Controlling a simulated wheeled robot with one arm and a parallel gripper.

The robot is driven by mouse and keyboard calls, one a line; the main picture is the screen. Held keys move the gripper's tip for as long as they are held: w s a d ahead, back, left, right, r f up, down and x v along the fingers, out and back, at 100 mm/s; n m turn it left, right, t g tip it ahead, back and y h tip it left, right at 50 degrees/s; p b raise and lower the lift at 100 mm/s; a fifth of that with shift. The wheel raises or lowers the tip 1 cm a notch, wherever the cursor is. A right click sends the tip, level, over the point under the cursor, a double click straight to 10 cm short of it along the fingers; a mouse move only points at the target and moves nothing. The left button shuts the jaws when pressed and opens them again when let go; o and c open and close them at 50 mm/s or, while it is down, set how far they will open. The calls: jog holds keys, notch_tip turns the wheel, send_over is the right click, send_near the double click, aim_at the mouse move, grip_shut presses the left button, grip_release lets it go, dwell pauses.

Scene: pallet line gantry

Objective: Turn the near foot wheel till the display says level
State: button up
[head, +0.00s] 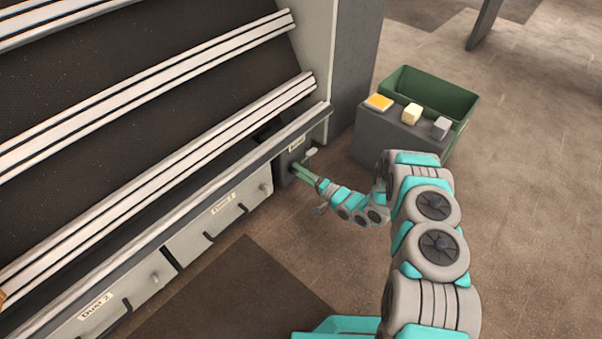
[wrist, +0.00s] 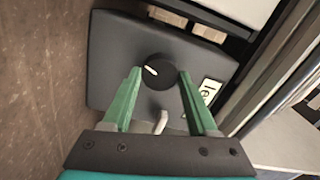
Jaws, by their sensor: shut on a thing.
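A dark box (head: 284,160) sits at the right end of the line's lower front, and my gripper (head: 303,172) reaches to its face. In the wrist view a round black wheel (wrist: 156,78) with a white pointer mark stands on the dark box face (wrist: 112,55). My gripper (wrist: 160,73) has its green fingers on either side of the wheel, shut on it. The pointer slants to the upper left. A white label (wrist: 208,91) is beside the right finger, and only letters like "le" show. No display reading is legible. In the head view my fingers hide the wheel.
A pale lever (wrist: 161,122) sticks out below the wheel, between my fingers. Drawers (head: 222,217) with handles line the front to the left. A grey block (head: 385,138) carrying yellow, cream and grey pieces stands by a green bin (head: 430,92). Floor at right is clear.

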jog(key=shift+w, duration=0.1)
jog(key=o, duration=1.4)
jog(key=shift+p+v, duration=0.45)
jog(key=shift+v, duration=3.5)
